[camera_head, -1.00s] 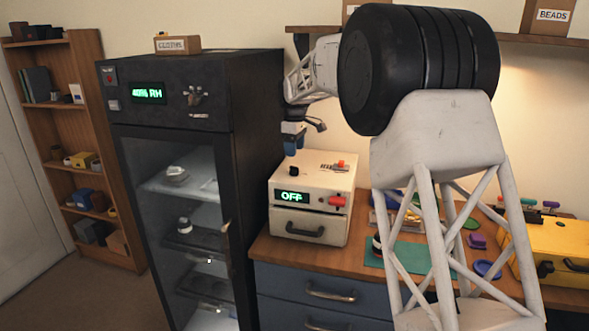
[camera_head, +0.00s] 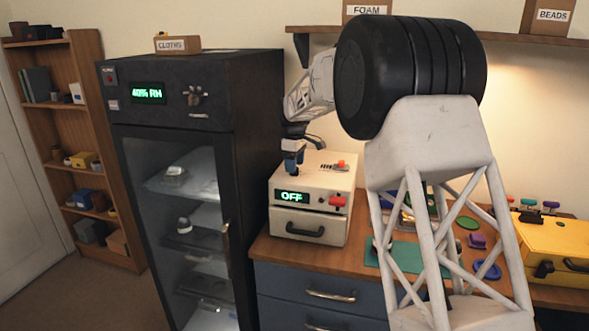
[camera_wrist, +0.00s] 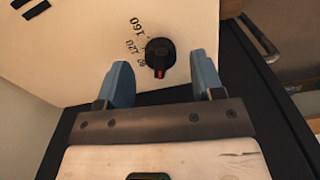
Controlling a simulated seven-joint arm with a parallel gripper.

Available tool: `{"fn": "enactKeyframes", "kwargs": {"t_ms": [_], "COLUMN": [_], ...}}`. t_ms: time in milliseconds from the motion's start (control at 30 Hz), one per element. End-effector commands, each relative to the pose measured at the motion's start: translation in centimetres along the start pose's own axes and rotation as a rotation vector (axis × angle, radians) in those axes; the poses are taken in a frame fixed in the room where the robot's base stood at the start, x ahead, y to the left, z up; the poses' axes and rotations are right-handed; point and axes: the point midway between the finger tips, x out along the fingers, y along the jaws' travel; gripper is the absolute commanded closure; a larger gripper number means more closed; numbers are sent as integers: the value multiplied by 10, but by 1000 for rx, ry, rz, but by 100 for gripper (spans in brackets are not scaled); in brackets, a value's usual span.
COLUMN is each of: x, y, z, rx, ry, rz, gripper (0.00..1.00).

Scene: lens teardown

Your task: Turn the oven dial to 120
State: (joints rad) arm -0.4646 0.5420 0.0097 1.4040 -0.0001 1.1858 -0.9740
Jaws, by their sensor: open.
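The oven (camera_head: 304,208) is a small cream box on the bench with a green "OFF" display (camera_head: 292,197) on its front. In the wrist view the black dial (camera_wrist: 160,53) sits on the cream top (camera_wrist: 75,40), its red mark toward the bottom of the picture. Printed numbers beside it include 120 and 160. My gripper (camera_wrist: 158,83) is open, with one blue finger on each side of the dial and slightly short of it in the picture. I cannot tell whether either finger touches it. In the head view my gripper (camera_head: 293,165) is over the oven's top left, hiding the dial.
A dark cabinet (camera_head: 258,120) reading 40% RH stands close to the oven's left. A red switch (camera_head: 337,201) is on the oven front. A green mat (camera_head: 400,255) and a yellow case (camera_head: 550,245) lie on the bench to the right. A shelf (camera_head: 500,34) runs above.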

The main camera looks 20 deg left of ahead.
Motion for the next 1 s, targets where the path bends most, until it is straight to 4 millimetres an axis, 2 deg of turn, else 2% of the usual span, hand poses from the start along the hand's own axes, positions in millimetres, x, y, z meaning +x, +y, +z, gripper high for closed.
{"fn": "enactKeyframes", "kwargs": {"t_ms": [233,567,667,900,1000], "x": [18,20,20,20,20], "y": [0,0,0,0,0], "z": [0,0,0,0,0], "rx": [0,0,0,0,1], "ry": [0,0,0,0,0], "rz": [0,0,0,0,0], "gripper": [39,39,51,88,88]}}
